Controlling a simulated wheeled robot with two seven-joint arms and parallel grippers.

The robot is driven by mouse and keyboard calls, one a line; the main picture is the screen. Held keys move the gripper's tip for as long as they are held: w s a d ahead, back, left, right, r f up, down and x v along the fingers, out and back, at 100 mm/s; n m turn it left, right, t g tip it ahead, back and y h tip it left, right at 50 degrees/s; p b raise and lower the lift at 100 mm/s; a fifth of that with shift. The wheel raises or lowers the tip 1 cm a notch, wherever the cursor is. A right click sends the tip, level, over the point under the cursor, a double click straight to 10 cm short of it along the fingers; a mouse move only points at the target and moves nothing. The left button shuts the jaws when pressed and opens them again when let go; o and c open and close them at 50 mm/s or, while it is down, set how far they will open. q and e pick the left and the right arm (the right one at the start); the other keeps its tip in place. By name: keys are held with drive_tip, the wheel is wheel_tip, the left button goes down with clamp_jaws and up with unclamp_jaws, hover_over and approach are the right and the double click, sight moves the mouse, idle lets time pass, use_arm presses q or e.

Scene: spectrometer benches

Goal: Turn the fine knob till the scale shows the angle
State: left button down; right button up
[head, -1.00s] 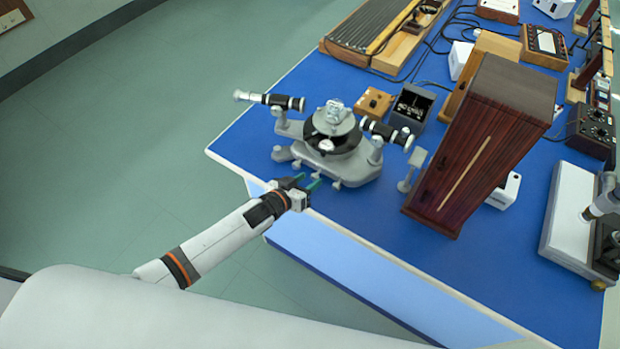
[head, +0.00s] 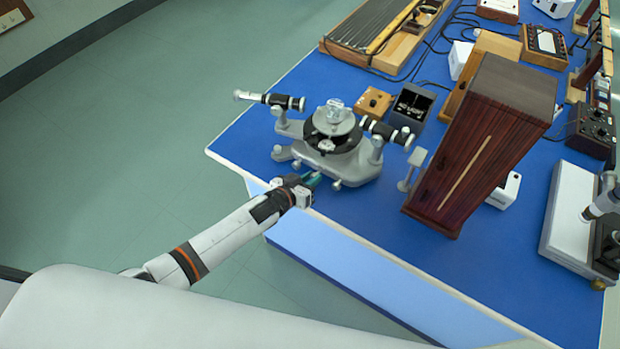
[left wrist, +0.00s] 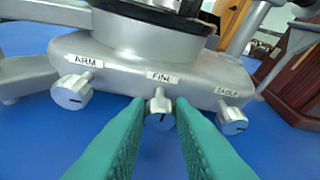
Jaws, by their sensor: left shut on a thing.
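The grey spectrometer (head: 335,140) stands on the blue bench near its left edge, with a telescope tube at each side and a round table on top. In the left wrist view, three knobs sit on its base: ARM (left wrist: 72,90) at left, FINE (left wrist: 160,112) in the middle, and a third knob (left wrist: 231,120) at right. My left gripper (head: 312,180) is at the base's front. Its green fingers (left wrist: 160,125) are shut on the fine knob, one on each side. No angle scale can be read in these views. My right gripper is not in view.
A tall dark wooden box (head: 480,145) stands to the right of the spectrometer, with a small grey stand (head: 411,170) between. A small wooden box (head: 374,101) and a dark open box (head: 411,107) lie behind. Blue bench top is clear in front of the wooden box.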

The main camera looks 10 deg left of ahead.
use_arm(q)
drive_tip(key=shift+s+d+m+y, duration=0.1)
drive_tip(key=shift+d+m+y, duration=0.05)
drive_tip(key=shift+m+y, duration=0.45)
drive_tip(key=shift+d+m+t+y, duration=0.1)
drive_tip(key=shift+m+t+y, duration=0.25)
drive_tip(key=shift+m, duration=0.25)
drive_tip(key=shift+f+m+t+y+b, duration=0.2)
drive_tip(key=shift+m+y+b, duration=0.25)
drive_tip(key=shift+m+b, duration=0.6)
drive_tip(key=shift+d+r+m+t+y+b, duration=0.1)
drive_tip(key=shift+m+t+y+b, duration=0.15)
drive_tip(key=shift+m+y+b, duration=0.2)
drive_tip(key=c, duration=1.3)
unclamp_jaws()
drive_tip(key=shift+o, duration=0.2)
drive_tip(key=shift+s+r, duration=0.1)
drive_tip(key=shift+s, duration=0.05)
